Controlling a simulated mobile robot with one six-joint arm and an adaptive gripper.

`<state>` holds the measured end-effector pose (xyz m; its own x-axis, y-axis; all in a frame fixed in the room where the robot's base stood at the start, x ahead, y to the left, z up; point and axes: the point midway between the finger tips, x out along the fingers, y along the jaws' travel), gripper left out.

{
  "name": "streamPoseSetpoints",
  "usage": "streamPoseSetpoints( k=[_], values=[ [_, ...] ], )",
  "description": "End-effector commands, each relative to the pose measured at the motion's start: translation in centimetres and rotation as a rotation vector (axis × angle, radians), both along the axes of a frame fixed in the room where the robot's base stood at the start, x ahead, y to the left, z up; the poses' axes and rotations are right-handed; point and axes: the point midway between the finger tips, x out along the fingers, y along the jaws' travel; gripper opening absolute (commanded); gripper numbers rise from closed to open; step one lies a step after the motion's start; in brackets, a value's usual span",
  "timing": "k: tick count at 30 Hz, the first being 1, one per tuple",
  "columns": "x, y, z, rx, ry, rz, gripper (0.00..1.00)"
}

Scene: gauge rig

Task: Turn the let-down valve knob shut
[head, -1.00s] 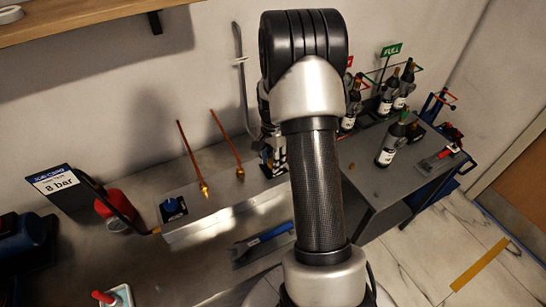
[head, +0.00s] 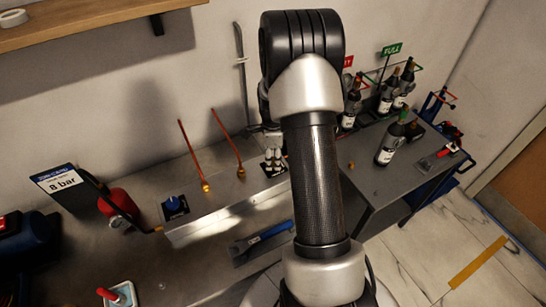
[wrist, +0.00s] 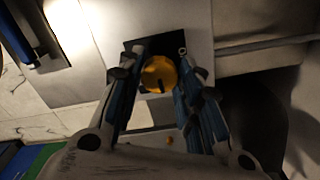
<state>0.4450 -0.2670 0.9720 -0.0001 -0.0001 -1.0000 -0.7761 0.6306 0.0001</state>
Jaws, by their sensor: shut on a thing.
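In the wrist view, a round yellow-orange knob (wrist: 158,73) with a dark mark on its face sits on a black plate on the grey metal box. My gripper (wrist: 160,82) has its fingers on either side of the knob and is shut on it. In the head view my gripper (head: 272,158) is at the right end of the box (head: 215,212), partly behind my arm, and the yellow knob is hidden there. A blue knob (head: 173,204) on a dark plate stands at the box's left end, apart from my gripper.
Two copper tubes (head: 193,155) rise from the box between the blue knob and my gripper. A red canister (head: 117,203) and an "8 bar" sign (head: 57,182) stand left. A blue-handled tool (head: 262,240) lies in front. Dark bottles (head: 388,145) stand right.

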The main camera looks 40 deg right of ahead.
Motion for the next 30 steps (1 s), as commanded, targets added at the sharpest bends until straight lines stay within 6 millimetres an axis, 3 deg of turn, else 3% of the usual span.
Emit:
streamPoseSetpoints(
  k=[18, 19, 27, 30],
  values=[
    [0.02, -0.03, 0.01, -0.001, -0.001, -0.042, 0.09],
    [0.02, -0.03, 0.01, -0.001, -0.001, -0.042, 0.34],
    [0.01, -0.02, 0.01, 0.000, 0.000, -0.040, 0.52],
    [0.02, -0.01, 0.01, 0.000, 0.000, -0.040, 0.53]
  ],
)
